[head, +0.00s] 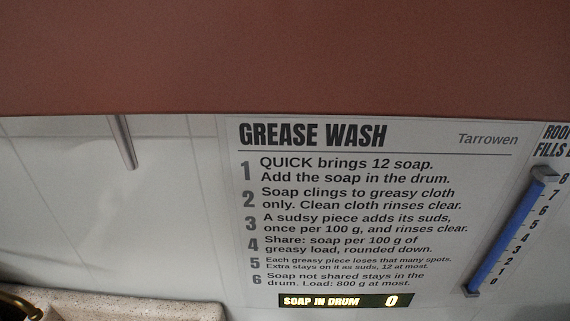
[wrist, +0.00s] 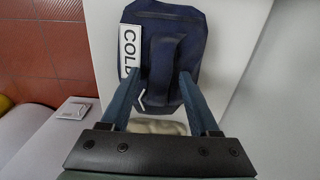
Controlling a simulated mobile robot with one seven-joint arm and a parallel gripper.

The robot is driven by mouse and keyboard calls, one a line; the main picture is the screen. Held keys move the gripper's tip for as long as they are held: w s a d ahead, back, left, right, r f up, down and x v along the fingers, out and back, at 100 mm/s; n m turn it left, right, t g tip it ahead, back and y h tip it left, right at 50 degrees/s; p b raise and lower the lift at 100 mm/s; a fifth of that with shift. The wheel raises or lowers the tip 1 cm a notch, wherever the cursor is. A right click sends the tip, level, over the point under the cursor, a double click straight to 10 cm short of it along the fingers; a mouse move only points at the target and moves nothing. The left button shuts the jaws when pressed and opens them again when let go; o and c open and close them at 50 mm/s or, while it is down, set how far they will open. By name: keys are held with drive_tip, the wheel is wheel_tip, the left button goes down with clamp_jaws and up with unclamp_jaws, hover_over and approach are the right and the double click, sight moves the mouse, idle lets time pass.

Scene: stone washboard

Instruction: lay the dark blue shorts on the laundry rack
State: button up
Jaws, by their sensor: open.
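In the wrist view, a dark blue cloth piece (wrist: 185,30), which looks like the shorts, lies on a pale, smooth surface (wrist: 235,60). A raised fold or strip runs down its middle. My gripper (wrist: 160,83) is open, with its two blue fingers spread over the near part of the cloth, one on each side of the fold. I cannot tell whether the fingers touch it. The head view shows neither the cloth nor my gripper. I cannot make out the laundry rack in either view.
A beige item (wrist: 158,127) shows behind my fingers. Red-brown tiles (wrist: 65,45) are at the left. The head view shows a "GREASE WASH" board (head: 365,210) reading 0 soap, a blue gauge (head: 508,235) and a speckled ledge (head: 120,305).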

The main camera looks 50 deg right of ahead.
wheel_tip(320, 180, up, 12)
drive_tip(key=p, duration=0.2)
drive_tip(key=shift+r, duration=0.15)
idle(0.5)
